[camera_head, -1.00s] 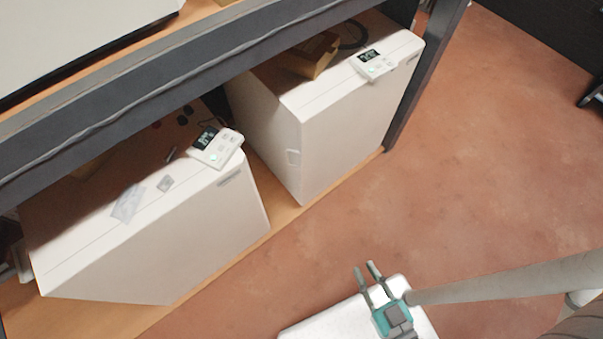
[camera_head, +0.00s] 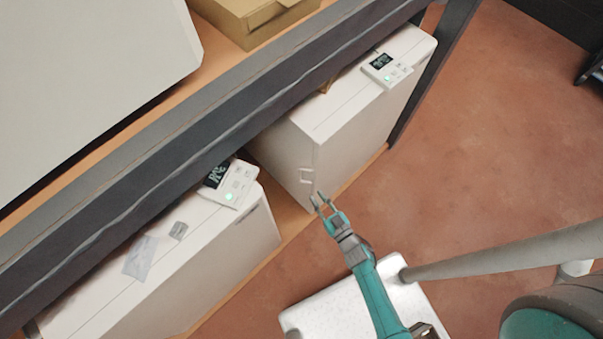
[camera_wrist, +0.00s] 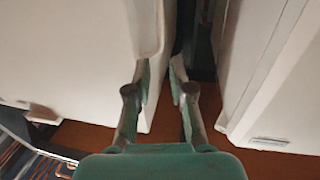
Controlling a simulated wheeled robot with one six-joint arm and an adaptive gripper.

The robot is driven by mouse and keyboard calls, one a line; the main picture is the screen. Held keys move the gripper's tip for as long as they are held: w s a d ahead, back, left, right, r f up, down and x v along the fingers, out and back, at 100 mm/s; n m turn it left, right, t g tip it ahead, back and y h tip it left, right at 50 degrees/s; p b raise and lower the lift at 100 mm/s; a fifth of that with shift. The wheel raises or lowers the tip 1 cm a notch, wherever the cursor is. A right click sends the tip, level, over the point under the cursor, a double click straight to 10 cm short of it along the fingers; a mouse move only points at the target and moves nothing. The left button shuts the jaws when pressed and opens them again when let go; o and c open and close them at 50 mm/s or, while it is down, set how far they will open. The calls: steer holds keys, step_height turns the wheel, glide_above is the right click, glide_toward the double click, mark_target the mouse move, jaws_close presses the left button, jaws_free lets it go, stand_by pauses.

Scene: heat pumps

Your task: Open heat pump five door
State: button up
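Two white heat pumps stand on the lower shelf, the right one (camera_head: 345,130) and the left one (camera_head: 215,245). No number is readable on either. My gripper (camera_head: 317,197) is open and empty, just in front of that edge, near and below the handle. In the wrist view my gripper (camera_wrist: 160,66) has its left finger over the edge of a white panel (camera_wrist: 75,50) and its right finger at the dark gap. I cannot tell whether either touches.
A dark shelf beam (camera_head: 190,165) runs above the pumps, with a cardboard box (camera_head: 250,20) on the upper shelf. Control panels (camera_head: 385,69) and (camera_head: 230,183) sit on the pump tops. A dark post bounds the right side. Open reddish floor (camera_head: 480,180) lies to the right.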

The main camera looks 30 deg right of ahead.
steer(key=w+a, duration=0.1)
steer(key=w, duration=0.9)
steer(key=shift+w, duration=0.4)
steer(key=shift+a, duration=0.1)
jaws_close()
